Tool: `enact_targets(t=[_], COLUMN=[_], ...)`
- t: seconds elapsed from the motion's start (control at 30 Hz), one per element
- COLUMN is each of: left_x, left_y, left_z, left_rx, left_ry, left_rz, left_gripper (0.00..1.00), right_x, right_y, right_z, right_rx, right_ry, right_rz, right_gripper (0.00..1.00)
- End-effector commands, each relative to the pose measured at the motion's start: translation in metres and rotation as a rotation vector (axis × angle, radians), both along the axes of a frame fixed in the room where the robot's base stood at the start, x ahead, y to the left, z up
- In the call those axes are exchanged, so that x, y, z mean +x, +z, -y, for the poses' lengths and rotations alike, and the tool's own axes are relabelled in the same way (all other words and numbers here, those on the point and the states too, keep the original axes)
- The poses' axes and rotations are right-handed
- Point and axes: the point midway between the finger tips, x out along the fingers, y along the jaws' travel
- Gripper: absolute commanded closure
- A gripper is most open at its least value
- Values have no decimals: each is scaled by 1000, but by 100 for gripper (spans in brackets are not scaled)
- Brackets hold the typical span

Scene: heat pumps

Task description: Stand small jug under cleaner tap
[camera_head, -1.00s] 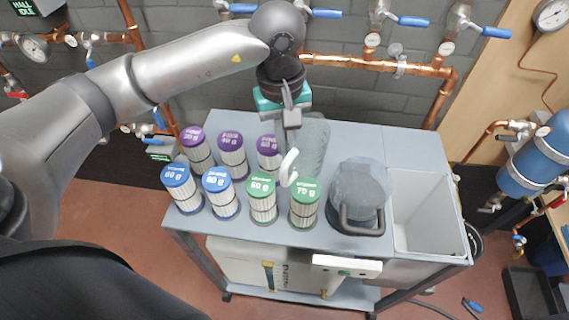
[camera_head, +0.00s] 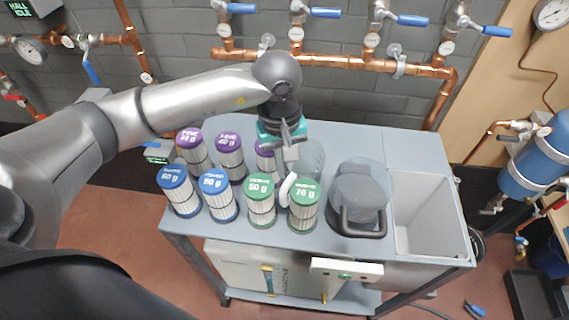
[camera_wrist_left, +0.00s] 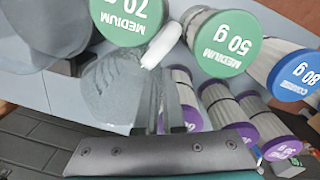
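The small jug (camera_head: 312,158) is grey and translucent with a white curved handle. It is among the items on the cart, behind the green 70 g filter, and also shows in the left wrist view (camera_wrist_left: 112,88). My left gripper (camera_head: 290,153) is above the handle, with its fingers closed together at the jug's handle side. The frames do not show whether the jug's base touches the top. The white cleaner-like unit (camera_head: 250,262) is under the cart top; I cannot make out its tap for certain. My right gripper is out of view.
Purple, blue and green filters (camera_head: 262,203) stand close on the left of the jug. A large jug (camera_head: 358,185) with a dark handle stands to its right, beside a grey sink (camera_head: 425,245). The cart's back strip is clear. Copper pipes and valves line the wall.

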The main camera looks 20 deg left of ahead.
Motion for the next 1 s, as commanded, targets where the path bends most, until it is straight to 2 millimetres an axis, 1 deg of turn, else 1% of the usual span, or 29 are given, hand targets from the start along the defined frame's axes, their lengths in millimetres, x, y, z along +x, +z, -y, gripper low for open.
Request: enact_targets(t=[0.03,0.23,0.5,0.63,0.77,1.0], left_x=[0,0,0,0,1,-1], left_y=[0,0,1,8,33,86], left_z=[0,0,0,0,-1,-4], left_rx=[0,0,0,0,-1,0], left_ry=[0,0,1,1,-1,1], left_rz=[0,0,0,1,5,4], left_gripper=[88,66,65,65,65,65], right_x=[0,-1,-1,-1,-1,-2], right_y=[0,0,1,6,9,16], right_z=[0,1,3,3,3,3], right_rx=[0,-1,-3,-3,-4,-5], right_ry=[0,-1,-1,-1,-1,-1], right_rz=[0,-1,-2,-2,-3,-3], right_gripper=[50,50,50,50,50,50])
